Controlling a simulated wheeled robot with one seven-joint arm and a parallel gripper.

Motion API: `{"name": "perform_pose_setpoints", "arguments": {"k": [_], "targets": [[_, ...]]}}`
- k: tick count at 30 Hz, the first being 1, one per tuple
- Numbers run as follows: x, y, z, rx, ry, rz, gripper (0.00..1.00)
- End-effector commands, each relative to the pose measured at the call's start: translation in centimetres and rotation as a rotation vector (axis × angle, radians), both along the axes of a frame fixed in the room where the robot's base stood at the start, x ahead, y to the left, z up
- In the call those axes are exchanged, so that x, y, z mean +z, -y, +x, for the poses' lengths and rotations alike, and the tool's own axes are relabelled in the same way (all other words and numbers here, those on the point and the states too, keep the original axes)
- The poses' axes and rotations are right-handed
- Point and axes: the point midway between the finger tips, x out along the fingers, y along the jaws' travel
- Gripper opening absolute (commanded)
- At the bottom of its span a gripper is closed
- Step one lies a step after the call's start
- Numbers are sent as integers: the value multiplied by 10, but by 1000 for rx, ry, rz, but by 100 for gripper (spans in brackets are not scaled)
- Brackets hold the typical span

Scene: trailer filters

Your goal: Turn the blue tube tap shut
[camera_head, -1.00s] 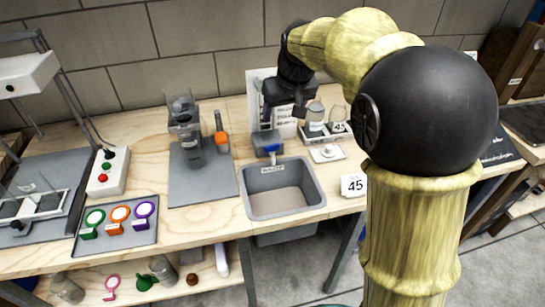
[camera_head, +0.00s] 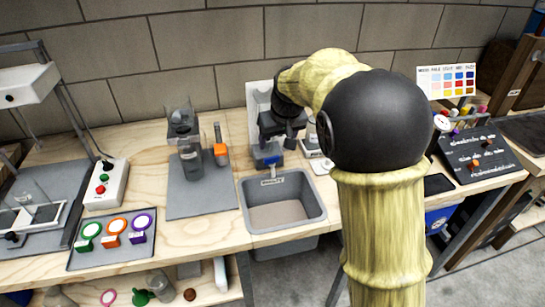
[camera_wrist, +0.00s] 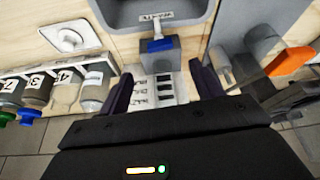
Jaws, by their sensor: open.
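The blue tap (camera_head: 272,161) sits on a grey block at the back edge of the grey sink (camera_head: 318,207). In the wrist view the blue tap (camera_wrist: 161,45) shows on top of its grey block (camera_wrist: 150,58), beyond my fingertips and roughly centred between them. My gripper (camera_wrist: 163,80) is open and empty, with one dark finger on each side. In the head view my gripper (camera_head: 275,140) hangs just above and behind the tap, and my arm hides part of the area to its right. I cannot tell whether the fingers touch the block.
A stand with clear vessels (camera_head: 185,150) and an orange tap (camera_head: 221,150) is left of the sink. Labelled bottles (camera_wrist: 65,90) stand in a rack on the wrist view's left. A white-knobbed plate (camera_wrist: 70,36) lies near them. A control box (camera_head: 106,184) is farther left.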

Motion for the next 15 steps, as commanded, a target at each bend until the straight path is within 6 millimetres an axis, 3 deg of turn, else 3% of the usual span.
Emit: {"name": "perform_pose_setpoints", "arguments": {"k": [9,15], "targets": [[-55,-9,20,0,-2,-1,65],[-81,-13,30,0,-2,-1,65]]}}
